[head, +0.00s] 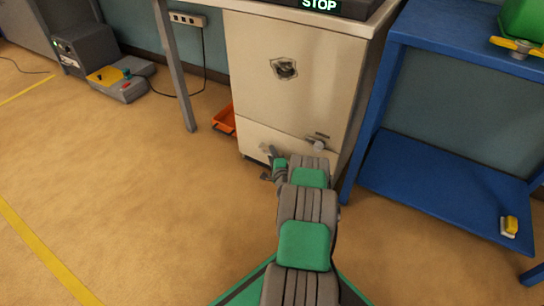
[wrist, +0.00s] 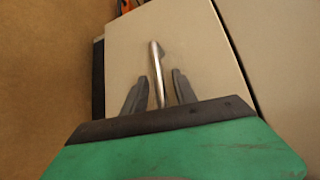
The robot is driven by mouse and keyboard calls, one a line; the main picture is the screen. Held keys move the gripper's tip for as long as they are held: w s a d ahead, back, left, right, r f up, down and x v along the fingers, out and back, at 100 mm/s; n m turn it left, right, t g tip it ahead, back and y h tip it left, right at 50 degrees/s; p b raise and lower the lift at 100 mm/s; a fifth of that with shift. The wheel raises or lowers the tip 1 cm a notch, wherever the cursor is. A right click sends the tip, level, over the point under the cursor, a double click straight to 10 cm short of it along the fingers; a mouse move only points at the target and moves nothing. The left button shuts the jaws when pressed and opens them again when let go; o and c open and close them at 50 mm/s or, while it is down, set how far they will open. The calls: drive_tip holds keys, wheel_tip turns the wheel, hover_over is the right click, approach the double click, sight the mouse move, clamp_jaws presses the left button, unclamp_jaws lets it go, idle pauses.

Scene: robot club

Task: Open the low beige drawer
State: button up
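The low beige drawer (head: 258,141) is the bottom front of the beige cabinet in the head view, and it looks closed. Its front fills the middle of the wrist view (wrist: 195,50). A thin metal bar handle (wrist: 156,70) runs along the drawer front there. My gripper (wrist: 155,82) is open, with one dark finger on each side of the handle and a gap to each. I cannot tell whether the fingertips touch the drawer front. In the head view my gripper (head: 268,162) is low in front of the drawer, partly hidden by my arm.
The cabinet's upper beige door (head: 295,85) is above the drawer. A blue shelf unit (head: 375,120) stands close on the right. A grey table leg (head: 175,70) and an orange bin (head: 225,120) are on the left.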

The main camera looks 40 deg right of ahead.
drive_tip(key=shift+c, duration=0.4)
clamp_jaws()
idle(0.9)
